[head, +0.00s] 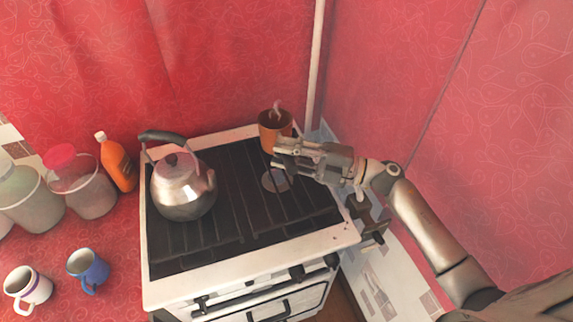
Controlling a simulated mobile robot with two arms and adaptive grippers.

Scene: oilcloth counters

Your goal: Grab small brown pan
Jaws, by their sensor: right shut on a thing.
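The small brown pan (272,122) stands at the back right corner of the stove top (240,225). A pale curved thing shows at its mouth; I cannot tell what it is. My right gripper (276,155) reaches in from the right, at the near side of the pan, and is shut on it. The fingers cover the pan's lower front, so the exact grip is hidden, and I cannot tell whether the pan's base touches the stove. My left gripper is out of view.
A steel kettle (182,190) with a dark handle stands on the stove's left side. Left of the stove are an orange bottle (117,163), lidded jars (82,182), a blue mug (87,269) and a white mug (27,288). Red walls close off the back and right.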

